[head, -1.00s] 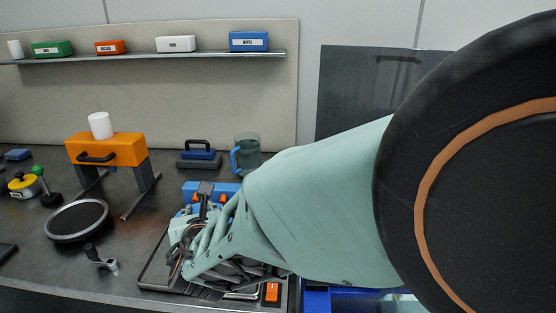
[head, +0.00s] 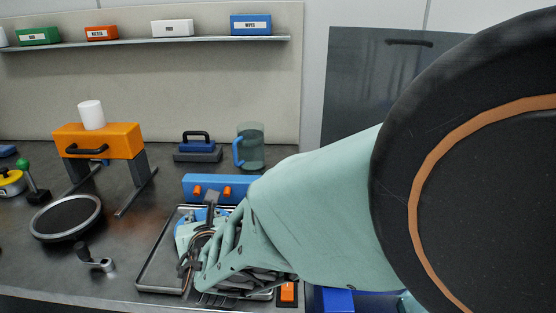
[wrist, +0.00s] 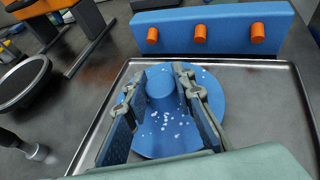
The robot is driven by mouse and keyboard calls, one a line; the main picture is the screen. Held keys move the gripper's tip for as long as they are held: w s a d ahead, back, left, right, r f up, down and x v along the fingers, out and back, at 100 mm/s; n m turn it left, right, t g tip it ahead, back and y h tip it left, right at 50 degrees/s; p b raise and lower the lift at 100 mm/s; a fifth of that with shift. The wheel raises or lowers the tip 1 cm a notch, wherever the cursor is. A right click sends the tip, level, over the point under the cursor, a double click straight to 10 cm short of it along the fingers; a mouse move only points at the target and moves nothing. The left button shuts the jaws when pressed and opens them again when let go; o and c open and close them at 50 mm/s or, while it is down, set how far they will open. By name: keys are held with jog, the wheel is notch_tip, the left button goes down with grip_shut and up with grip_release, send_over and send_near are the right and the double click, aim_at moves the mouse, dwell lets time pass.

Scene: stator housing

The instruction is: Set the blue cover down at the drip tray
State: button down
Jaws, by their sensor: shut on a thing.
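The blue cover (wrist: 195,128) is a round disc with a raised round knob, and pale specks dot its top. My gripper (wrist: 162,84) is shut on the knob, one finger on each side. The cover lies over the dark floor of the metal-rimmed drip tray (wrist: 268,63), inside its rim in the wrist view. I cannot tell whether it touches the tray floor. In the head view, my gripper (head: 192,240) is over the drip tray (head: 158,286), and my arm and fingers hide most of the cover.
A blue block with orange pegs (head: 219,187) stands along the tray's back edge. An orange switch (head: 288,292) is at its front right. A round dark plate (head: 66,218) and a small crank (head: 95,259) lie to the left. An orange stand (head: 98,141) is farther back.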

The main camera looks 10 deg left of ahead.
jog(key=shift+f, duration=0.45)
jog(key=shift+f+b, duration=0.2)
jog(key=shift+b, duration=0.1)
jog(key=c, duration=1.6)
grip_release()
jog(key=shift+r+p, duration=0.2)
jog(key=shift+p, duration=0.15)
